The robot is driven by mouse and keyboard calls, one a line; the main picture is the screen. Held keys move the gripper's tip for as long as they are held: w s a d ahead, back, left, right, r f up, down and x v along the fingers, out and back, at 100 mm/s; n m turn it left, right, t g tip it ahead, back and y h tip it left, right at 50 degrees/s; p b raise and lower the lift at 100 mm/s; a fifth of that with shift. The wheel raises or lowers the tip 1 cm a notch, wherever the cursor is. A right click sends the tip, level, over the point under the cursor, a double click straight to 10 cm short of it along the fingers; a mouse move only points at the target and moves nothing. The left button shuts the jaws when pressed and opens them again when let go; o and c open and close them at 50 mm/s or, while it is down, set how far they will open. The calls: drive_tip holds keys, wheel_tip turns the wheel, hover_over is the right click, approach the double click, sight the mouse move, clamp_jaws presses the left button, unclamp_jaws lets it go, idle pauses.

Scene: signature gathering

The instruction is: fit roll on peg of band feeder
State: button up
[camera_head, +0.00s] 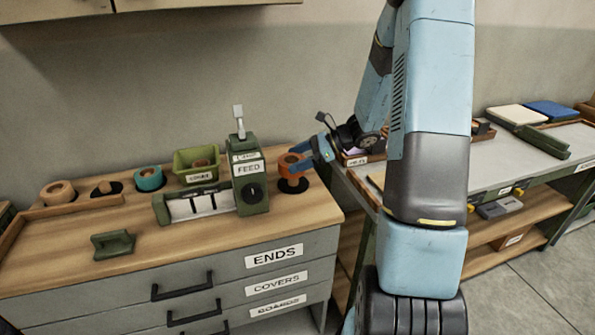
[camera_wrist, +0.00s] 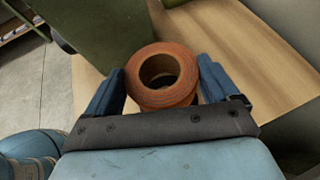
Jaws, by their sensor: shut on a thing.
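The orange roll (camera_head: 291,166) is between the fingers of my gripper (camera_head: 303,163), upright over a dark round spot (camera_head: 294,186) on the wooden top. I cannot tell whether it touches the top. In the wrist view the roll (camera_wrist: 161,76) shows its open hole, with one blue finger against each side. The green band feeder (camera_head: 248,178), labelled FEED, stands just left of the roll. It has a grey lever on top and a black round piece (camera_head: 252,193) on its front. I cannot tell whether this is the peg.
A tan roll (camera_head: 58,192), a small brown roll (camera_head: 104,187) and a teal roll (camera_head: 149,178) stand at the back left. A green block (camera_head: 113,244) lies near the front. The front right top is bare.

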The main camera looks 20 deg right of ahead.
drive_tip(key=shift+f, duration=2.05)
drive_tip(key=shift+f, duration=0.2)
drive_tip(key=o, duration=0.8)
drive_tip(key=shift+o, duration=0.2)
